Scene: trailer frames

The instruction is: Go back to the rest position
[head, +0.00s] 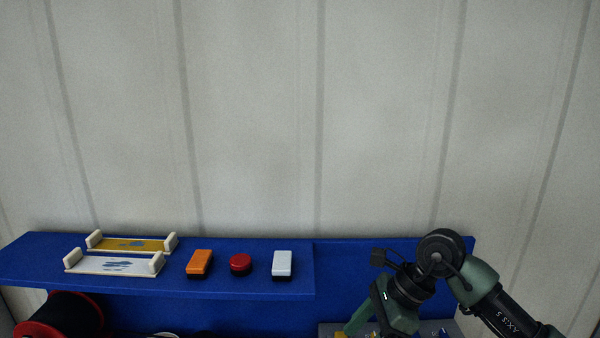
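One of my arms comes in from the lower right, green and black, with its wrist raised in front of the right end of a blue shelf (300,251). Its gripper end points down toward the bottom edge of the head view, and the fingertips cannot be made out. My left gripper and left arm are not in view.
On the shelf stand a yellow tray (155,245), a white tray (112,265), an orange block (200,261), a red round piece (240,262) and a white block (283,262). A red-rimmed spool (38,329) sits below left. A pale panelled wall (260,110) rises behind.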

